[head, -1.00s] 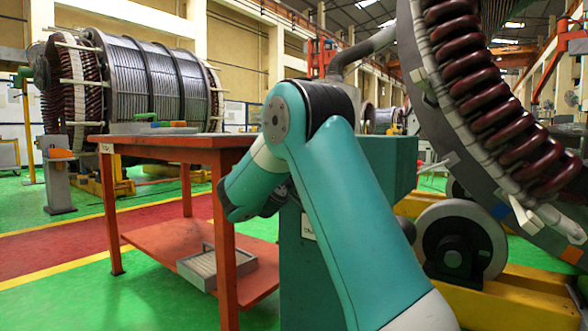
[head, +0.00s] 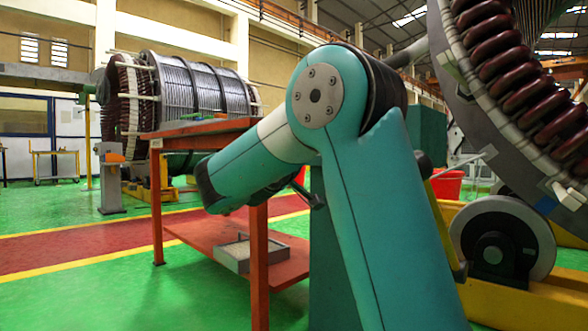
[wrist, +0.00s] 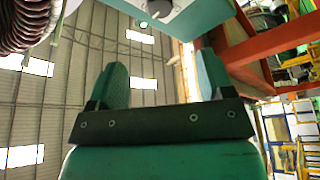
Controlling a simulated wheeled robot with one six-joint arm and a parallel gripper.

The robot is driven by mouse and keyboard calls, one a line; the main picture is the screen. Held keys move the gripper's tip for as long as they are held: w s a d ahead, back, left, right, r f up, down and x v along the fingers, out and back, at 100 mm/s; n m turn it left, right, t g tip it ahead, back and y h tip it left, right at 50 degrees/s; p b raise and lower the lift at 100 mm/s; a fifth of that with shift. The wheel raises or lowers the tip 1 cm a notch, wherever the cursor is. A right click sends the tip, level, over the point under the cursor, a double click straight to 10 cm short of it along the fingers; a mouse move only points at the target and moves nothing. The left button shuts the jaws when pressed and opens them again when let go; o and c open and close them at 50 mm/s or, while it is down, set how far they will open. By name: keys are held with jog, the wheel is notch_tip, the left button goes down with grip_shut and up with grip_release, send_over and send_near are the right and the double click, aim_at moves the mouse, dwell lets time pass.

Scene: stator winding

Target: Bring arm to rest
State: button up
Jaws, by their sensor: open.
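My teal arm is folded in the middle of the head view, its elbow high and its forearm sloping down to the left in front of the orange table (head: 262,275). In the head view the fingers are hidden behind the forearm. In the wrist view my gripper (wrist: 163,85) shows two green fingers standing well apart on a dark bar. The gap between them is empty, with the hall roof seen behind it.
A large stator with dark red coils (head: 520,80) stands close at the right, above a roller wheel (head: 503,240). A grey tray (head: 250,252) lies on the table's lower shelf. Another wound stator (head: 200,85) stands behind. Green floor (head: 90,290) is clear at the front left.

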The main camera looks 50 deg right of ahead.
jog(key=shift+a, duration=0.25)
dwell(0.5)
